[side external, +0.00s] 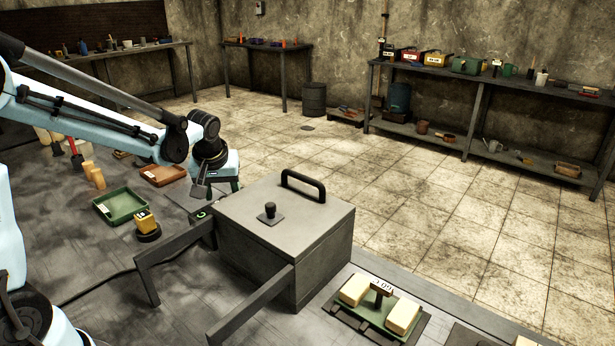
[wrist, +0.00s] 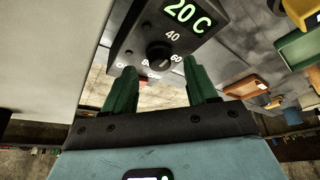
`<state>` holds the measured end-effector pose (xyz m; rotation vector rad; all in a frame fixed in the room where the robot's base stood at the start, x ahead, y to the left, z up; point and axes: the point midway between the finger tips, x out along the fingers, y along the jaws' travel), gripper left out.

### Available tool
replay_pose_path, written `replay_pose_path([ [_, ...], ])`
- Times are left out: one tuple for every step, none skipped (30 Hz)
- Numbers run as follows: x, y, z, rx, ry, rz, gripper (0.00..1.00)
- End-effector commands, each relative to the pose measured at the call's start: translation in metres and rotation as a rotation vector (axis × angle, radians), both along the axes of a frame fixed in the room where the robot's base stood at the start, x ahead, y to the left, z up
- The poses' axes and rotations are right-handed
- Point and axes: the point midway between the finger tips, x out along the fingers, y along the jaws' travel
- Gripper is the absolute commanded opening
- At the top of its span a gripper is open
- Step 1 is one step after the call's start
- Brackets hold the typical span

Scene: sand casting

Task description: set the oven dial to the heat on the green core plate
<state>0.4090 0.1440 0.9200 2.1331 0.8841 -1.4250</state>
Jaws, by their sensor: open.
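The oven dial (wrist: 158,57) is a dark round knob on a black panel in the wrist view. The panel's green display (wrist: 182,10) reads 20 C. The marks 40 and 60 show near the dial; the lower marks are partly hidden. My gripper (wrist: 160,76) is open, its green fingers on either side of the dial's lower area; contact cannot be told. In the side view my gripper (side external: 218,186) is beside the grey oven (side external: 322,255). The green core plate (side external: 376,322) lies at the front with two cream blocks and a small label, upside down, seemingly reading 60.
A green tray (side external: 121,207), a brown tray (side external: 163,175) and a yellow block on a black round base (side external: 147,224) stand left of the oven. The oven has a black lid handle (side external: 303,182) and grey arms reaching forward. Shelves line the back wall.

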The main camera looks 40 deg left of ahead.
Motion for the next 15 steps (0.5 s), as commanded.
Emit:
replay_pose_path([
  [0.002,0.002,-0.006,0.0,0.0,0.001,0.57],
  [0.003,0.003,-0.008,0.0,0.0,0.0,0.57],
  [0.004,0.004,-0.011,0.0,0.0,0.0,0.57],
  [0.004,0.004,-0.013,0.0,0.0,0.0,0.57],
  [0.005,0.005,-0.015,0.0,0.0,0.0,0.57],
  [0.005,0.005,-0.017,0.0,0.0,0.0,0.57],
  [0.006,0.006,-0.019,0.0,0.0,0.0,0.57],
  [0.006,0.006,-0.02,0.0,0.0,0.0,0.57],
  [0.006,0.006,-0.021,0.0,0.0,0.0,0.57],
  [0.006,0.006,-0.021,0.0,0.0,0.0,0.57],
  [0.006,0.006,-0.022,-0.001,-0.001,0.0,0.57],
  [0.006,0.007,-0.022,-0.001,-0.001,0.0,0.57],
  [0.006,0.007,-0.022,-0.001,-0.001,0.0,0.57],
  [0.006,0.007,-0.022,-0.001,-0.001,0.0,0.57],
  [0.006,0.007,-0.022,-0.001,-0.001,0.0,0.57],
])
